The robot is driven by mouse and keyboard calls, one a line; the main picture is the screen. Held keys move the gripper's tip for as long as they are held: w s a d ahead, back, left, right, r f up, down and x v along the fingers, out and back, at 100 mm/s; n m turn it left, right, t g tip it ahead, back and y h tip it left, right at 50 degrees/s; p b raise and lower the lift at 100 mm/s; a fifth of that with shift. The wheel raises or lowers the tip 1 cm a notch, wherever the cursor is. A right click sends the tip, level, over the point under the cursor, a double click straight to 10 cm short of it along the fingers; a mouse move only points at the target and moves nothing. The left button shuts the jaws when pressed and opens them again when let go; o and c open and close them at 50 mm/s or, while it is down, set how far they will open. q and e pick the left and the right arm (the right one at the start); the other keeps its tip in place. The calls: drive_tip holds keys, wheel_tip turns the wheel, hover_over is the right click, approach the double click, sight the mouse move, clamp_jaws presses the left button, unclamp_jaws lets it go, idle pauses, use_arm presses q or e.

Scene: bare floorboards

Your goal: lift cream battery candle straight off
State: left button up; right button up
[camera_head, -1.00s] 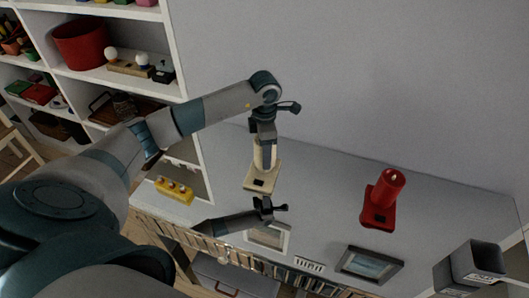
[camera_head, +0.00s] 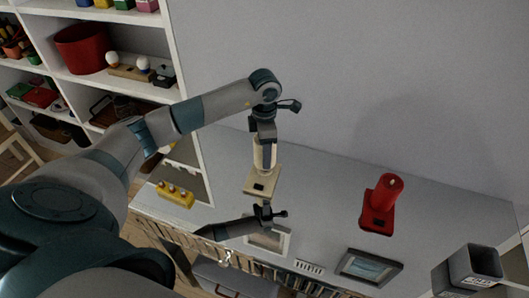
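The cream battery candle (camera_head: 264,155) is upright over a cream base (camera_head: 262,185) with a dark square, on the grey shelf top (camera_head: 325,215). My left arm comes in from the left, and its gripper (camera_head: 263,138) is at the candle's upper end, in line with it. The gripper looks shut on the candle; its fingertips are small and partly hidden. I cannot tell whether there is a gap between candle and base.
A red candle (camera_head: 388,187) on a red base stands to the right. A framed picture (camera_head: 368,266) lies near the front edge, and a grey open box (camera_head: 470,268) is at lower right. A white shelf unit (camera_head: 180,60) stands at the left; the wall is behind.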

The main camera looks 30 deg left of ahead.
use_arm(q)
drive_tip(key=shift+r+p, duration=0.7)
drive_tip(key=shift+r, duration=0.85)
